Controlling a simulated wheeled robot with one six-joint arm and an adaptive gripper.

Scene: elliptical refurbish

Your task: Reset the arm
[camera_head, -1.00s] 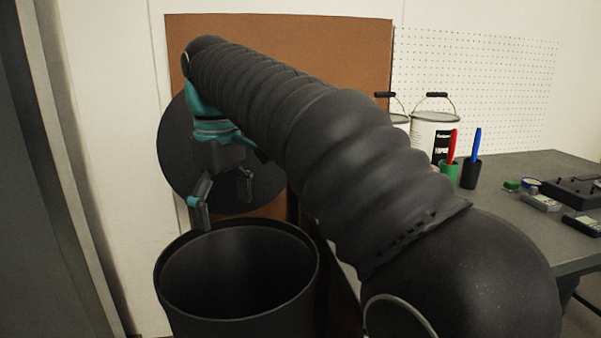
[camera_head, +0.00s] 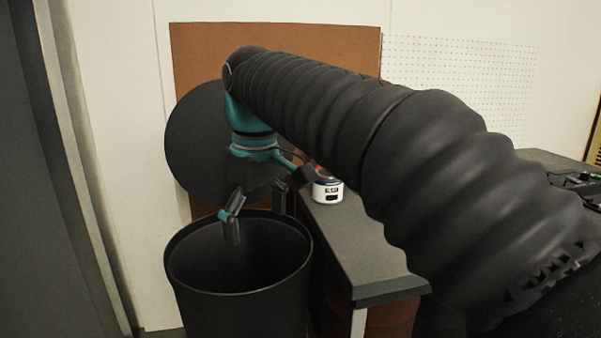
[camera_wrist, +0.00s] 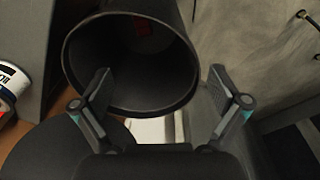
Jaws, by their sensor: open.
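My arm, in a ribbed black sleeve, arches across the head view from the lower right to the upper middle. My gripper (camera_head: 256,216) hangs from its teal wrist with its fingers spread over the rim of a black bin. The wrist view also shows the gripper (camera_wrist: 160,88), with a wide gap and nothing between the fingers. The black bin (camera_head: 188,290) stands upright below it. In the wrist view, the bin's open mouth (camera_wrist: 125,70) lies beyond the fingers, with a small red object (camera_wrist: 142,27) inside.
A dark bench (camera_head: 365,262) stands right of the bin, with a white labelled can (camera_head: 328,192) near my wrist. A black disc (camera_head: 190,140) and a brown board (camera_head: 200,55) are behind the arm. My arm hides much of the bench.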

